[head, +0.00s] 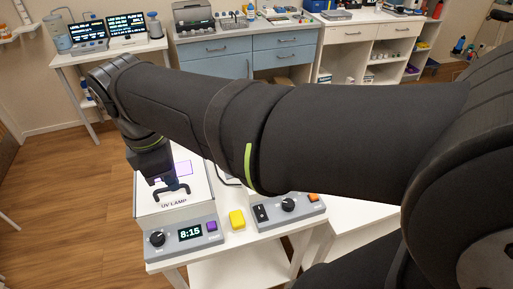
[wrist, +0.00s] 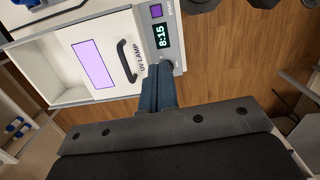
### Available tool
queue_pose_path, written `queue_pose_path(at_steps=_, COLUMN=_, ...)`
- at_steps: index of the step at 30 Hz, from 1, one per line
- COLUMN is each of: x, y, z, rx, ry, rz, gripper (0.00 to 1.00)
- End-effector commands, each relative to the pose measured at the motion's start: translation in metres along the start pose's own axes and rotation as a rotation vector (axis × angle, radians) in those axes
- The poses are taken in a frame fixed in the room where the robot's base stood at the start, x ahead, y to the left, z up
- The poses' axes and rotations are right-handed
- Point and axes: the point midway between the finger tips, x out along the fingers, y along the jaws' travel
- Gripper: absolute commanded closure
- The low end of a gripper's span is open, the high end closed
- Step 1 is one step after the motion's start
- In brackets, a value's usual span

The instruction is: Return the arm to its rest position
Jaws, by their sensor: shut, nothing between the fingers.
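My gripper (head: 158,182) is over the front of the white UV lamp box (head: 145,207), low at the left of the head view. In the wrist view its blue-grey fingers (wrist: 158,68) are together and hold nothing. My arm reaches across the head view from the right and hides part of the table.
The lamp's grey panel (head: 215,247) has a knob, an 8:15 display and a purple button. A yellow block (head: 237,220) sits beside it. Another grey panel (head: 290,220) with an orange button is to the right. Blue drawers (head: 215,68) and shelves stand behind. The wooden floor at left is mostly clear.

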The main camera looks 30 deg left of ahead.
Motion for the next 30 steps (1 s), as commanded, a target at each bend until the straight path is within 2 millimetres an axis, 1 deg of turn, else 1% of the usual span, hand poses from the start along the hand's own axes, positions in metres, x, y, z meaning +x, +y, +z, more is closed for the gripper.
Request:
queue_pose_path(at_steps=22, x=0.002, y=0.0, z=0.0, rx=0.0, ry=-0.001, rz=-0.001, gripper=1.0)
queue_pose_path(at_steps=26, x=0.012, y=0.0, z=0.0, rx=0.0, ry=-0.002, rz=-0.003, gripper=1.0)
queue_pose_path(at_steps=30, x=0.034, y=-0.001, z=0.001, rx=0.0, ry=-0.003, rz=-0.005, gripper=1.0)
